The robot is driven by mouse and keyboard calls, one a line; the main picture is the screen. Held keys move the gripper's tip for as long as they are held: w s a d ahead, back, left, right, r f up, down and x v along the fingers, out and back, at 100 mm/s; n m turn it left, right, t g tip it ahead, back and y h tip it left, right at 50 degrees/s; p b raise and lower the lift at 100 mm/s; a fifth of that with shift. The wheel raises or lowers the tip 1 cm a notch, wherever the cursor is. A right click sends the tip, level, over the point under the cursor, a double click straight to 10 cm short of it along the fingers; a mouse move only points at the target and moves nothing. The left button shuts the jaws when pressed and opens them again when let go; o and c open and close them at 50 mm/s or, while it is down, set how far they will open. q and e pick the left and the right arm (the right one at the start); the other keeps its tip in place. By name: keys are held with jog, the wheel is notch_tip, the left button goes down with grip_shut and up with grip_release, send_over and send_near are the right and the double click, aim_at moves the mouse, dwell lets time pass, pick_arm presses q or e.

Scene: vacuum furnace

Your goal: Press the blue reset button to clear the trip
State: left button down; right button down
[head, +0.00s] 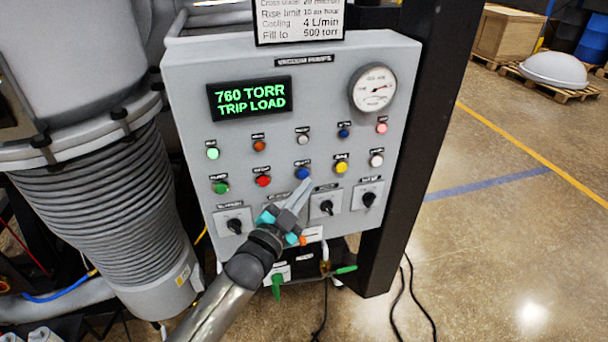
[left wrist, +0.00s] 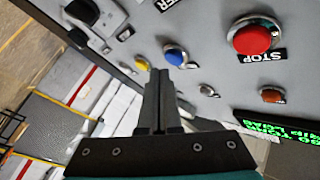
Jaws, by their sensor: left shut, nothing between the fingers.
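The grey control panel (head: 230,155) faces me, with two rows of small round lamps and buttons. The blue button (head: 303,173) is in the middle of the lower row, between a red button (head: 263,181) and a yellow one (head: 341,168). My left gripper (head: 304,184) is shut and empty, its fingertips just below the blue button. In the left wrist view the blue button (left wrist: 174,56) shows just past the closed fingertips (left wrist: 160,74); I cannot tell whether they touch. The display (head: 249,98) reads "760 TORR TRIP LOAD". My right gripper is not in view.
A second blue lamp (head: 344,133) is in the upper row. Black rotary switches (head: 326,207) sit below the buttons. A gauge (head: 374,88) is at upper right. A dark post (head: 410,150) stands right of the panel, a ribbed vessel (head: 100,200) left. Floor at right is open.

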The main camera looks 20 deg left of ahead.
pick_arm(q)
jog(key=shift+w, duration=0.1)
dwell(0.7)
jog(key=shift+w+a, duration=0.25)
jog(key=shift+w+a, duration=0.2)
jog(key=shift+w, duration=0.1)
dwell(0.7)
dwell(0.4)
jog(key=shift+s+d, duration=0.45)
jog(key=shift+s, duration=0.2)
jog(key=shift+p, duration=0.3)
jog(key=s+d+p, duration=0.1)
jog(key=s, duration=0.1)
jog(key=s+d+p, duration=0.1)
jog(key=s, duration=0.1)
jog(key=shift+d, duration=0.4)
